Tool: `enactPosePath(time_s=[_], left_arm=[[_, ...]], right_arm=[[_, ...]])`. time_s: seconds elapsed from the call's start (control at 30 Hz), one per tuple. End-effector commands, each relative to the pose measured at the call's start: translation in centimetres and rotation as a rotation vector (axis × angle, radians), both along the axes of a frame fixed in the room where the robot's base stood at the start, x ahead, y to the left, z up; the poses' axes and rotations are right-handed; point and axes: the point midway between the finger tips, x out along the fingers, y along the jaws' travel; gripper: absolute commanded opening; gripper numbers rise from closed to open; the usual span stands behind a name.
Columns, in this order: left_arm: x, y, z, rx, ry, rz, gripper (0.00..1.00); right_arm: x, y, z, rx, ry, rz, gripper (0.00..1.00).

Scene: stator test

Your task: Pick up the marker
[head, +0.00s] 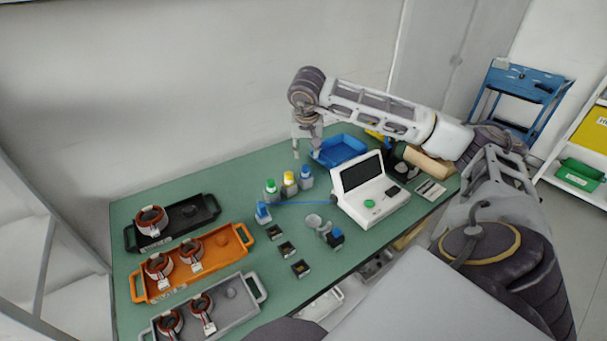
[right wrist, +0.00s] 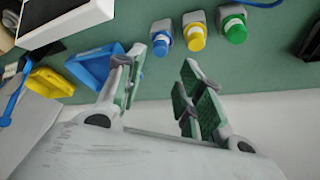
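No item is plainly recognisable as the marker. Three small grey-bodied pieces with coloured caps stand in a row near the table's back edge: green-capped (head: 271,186), yellow-capped (head: 289,178) and blue-capped (head: 305,172). In the right wrist view the blue cap (right wrist: 161,45), yellow cap (right wrist: 196,39) and green cap (right wrist: 234,30) lie beyond the fingertips. My right gripper (head: 308,153) is above the table's back edge, near the blue-capped piece and the blue tray. It is open and empty, its fingers apart in the right wrist view (right wrist: 162,75). My left gripper is out of view.
A blue tray (head: 340,149) lies beside my right gripper. A white tester (head: 385,208) stands right of centre. Black (head: 207,208), orange (head: 238,237) and grey (head: 233,312) trays with wound rings stand at left. A blue-topped piece (head: 263,213) and small dark blocks (head: 287,249) occupy the middle.

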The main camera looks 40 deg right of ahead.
Motion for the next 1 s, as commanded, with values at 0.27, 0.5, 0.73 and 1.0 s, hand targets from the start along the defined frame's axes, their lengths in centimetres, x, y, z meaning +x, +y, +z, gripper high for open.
enactPosePath(time_s=[0.27, 0.5, 0.73, 1.0], left_arm=[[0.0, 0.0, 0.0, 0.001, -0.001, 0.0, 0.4], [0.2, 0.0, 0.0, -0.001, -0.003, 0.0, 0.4], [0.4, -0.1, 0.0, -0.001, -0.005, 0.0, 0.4], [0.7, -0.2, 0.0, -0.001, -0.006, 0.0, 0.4]], right_arm=[[0.1, 0.0, -0.1, 0.003, -0.002, -0.001, 0.37], [0.6, -0.4, -1.7, 0.005, 0.0, -0.002, 0.37], [1.5, -1.1, -4.5, 0.006, 0.001, -0.002, 0.37], [2.4, -1.9, -7.4, 0.005, -0.002, -0.001, 0.37]])
